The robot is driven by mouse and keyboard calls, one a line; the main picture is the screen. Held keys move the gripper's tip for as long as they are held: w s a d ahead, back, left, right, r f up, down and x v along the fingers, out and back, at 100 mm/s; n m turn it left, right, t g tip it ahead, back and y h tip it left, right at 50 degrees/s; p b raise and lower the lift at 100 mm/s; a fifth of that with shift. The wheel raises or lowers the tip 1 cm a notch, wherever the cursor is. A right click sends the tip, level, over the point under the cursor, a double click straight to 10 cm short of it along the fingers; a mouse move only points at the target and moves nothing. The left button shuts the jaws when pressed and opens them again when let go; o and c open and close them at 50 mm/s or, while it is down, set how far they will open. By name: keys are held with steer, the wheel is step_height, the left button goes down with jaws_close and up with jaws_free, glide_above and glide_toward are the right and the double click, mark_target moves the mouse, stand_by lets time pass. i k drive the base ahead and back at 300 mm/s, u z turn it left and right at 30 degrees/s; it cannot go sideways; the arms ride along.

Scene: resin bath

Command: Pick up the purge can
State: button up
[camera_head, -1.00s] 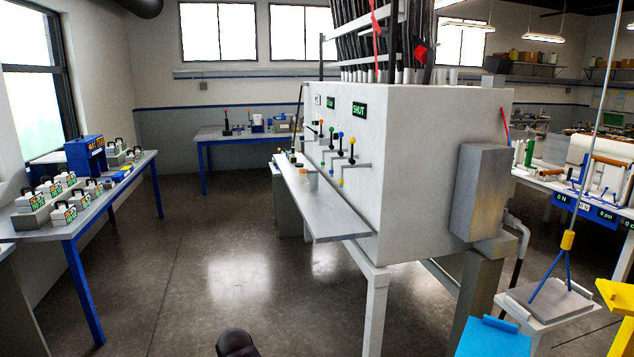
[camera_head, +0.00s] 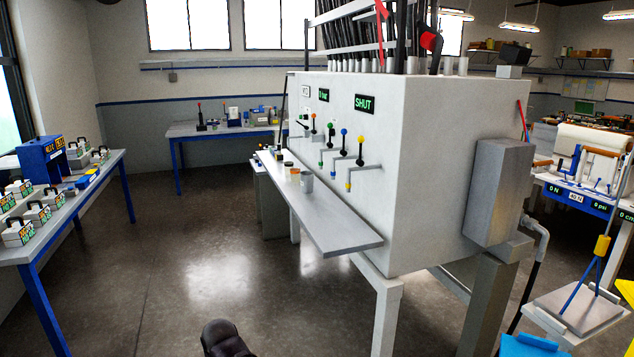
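Several small cans or cups stand on the grey ledge (camera_head: 345,232) along the front of the white bath cabinet (camera_head: 435,135). No readable label shows which is the purge can. A dark rounded part at the bottom edge seems to belong to my arm. No gripper fingers show, and the cans stand well ahead of this part.
Valves with coloured knobs (camera_head: 344,147) stick out above the ledge. A grey box (camera_head: 498,192) juts from the cabinet's right end. The floor (camera_head: 200,250) between table and cabinet is open.

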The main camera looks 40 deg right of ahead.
mark_target(306, 177)
steer(key=z, duration=0.3)
steer(key=i, duration=0.8)
steer(key=z, duration=0.6)
steer(key=i, duration=0.6)
steer(key=z, duration=0.2)
